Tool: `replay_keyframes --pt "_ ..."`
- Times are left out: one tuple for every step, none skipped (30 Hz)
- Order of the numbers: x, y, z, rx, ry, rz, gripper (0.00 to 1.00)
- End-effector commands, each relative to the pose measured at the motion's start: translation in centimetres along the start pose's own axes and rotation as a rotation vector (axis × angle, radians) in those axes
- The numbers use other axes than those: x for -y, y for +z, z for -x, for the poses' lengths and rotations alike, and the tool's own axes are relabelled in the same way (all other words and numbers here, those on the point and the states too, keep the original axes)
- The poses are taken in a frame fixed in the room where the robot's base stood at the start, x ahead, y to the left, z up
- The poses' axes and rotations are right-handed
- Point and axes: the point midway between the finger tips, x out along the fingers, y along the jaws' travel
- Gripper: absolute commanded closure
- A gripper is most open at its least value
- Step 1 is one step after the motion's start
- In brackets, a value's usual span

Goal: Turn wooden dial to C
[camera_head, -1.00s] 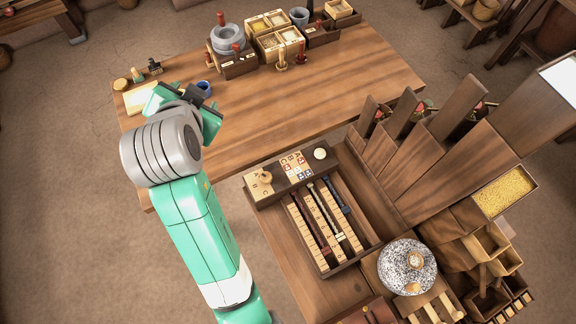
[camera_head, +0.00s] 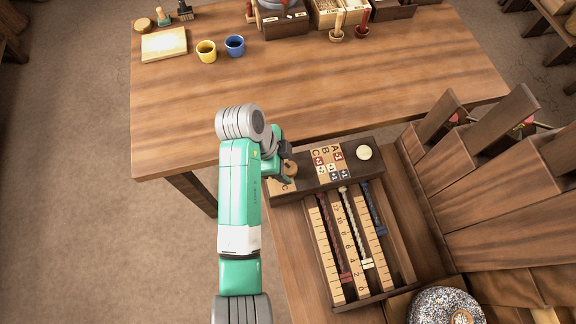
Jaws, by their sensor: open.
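The wooden dial (camera_head: 290,167) sits at the left end of a dark wooden panel (camera_head: 310,177), on a pale plate (camera_head: 283,188) that carries letters. A letter C shows at the plate's lower edge; my gripper hides the rest of the plate and part of the dial. Which letter the dial points to cannot be told. My gripper (camera_head: 285,168) is open and right at the dial, with its fingers at or around it. Contact cannot be made out at this size.
The panel also bears a card (camera_head: 328,160) with A, B, C rows and a round cream button (camera_head: 364,152). Below lie numbered slider scales (camera_head: 325,245). A yellow cup (camera_head: 206,51) and a blue cup (camera_head: 235,46) stand on the table, whose middle is clear.

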Motion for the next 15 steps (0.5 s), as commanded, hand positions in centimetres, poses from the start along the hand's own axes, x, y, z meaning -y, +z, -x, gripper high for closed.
replay_keyframes --pt "-0.03 0.11 -0.92 0.000 0.002 0.000 0.41" --pt "-0.02 0.10 -1.21 0.000 0.001 0.000 0.41" --pt "0.00 0.08 -1.49 0.000 0.000 0.001 0.41" --pt "0.00 0.06 -1.65 0.000 -0.001 0.001 0.41" --pt "0.01 0.05 -1.75 0.000 -0.001 0.001 0.41" --pt "0.01 0.03 -1.82 0.000 -0.001 0.001 0.41" --pt "0.01 0.02 -1.84 0.000 -0.001 0.001 0.41" --pt "0.01 0.01 -1.84 0.000 -0.001 0.001 0.41" --pt "0.01 0.00 -1.82 0.000 -0.001 0.001 0.41" --pt "0.01 0.00 -1.80 0.000 -0.002 0.001 0.41" --pt "0.02 0.00 -1.79 0.000 -0.002 0.001 0.41" --pt "0.02 0.00 -1.79 0.000 -0.002 0.001 0.41" --pt "0.02 0.00 -1.79 0.000 -0.002 0.001 0.43" --pt "0.02 0.00 -1.78 0.000 -0.002 0.001 0.49" --pt "0.02 0.00 -1.78 0.000 -0.002 0.001 0.57"
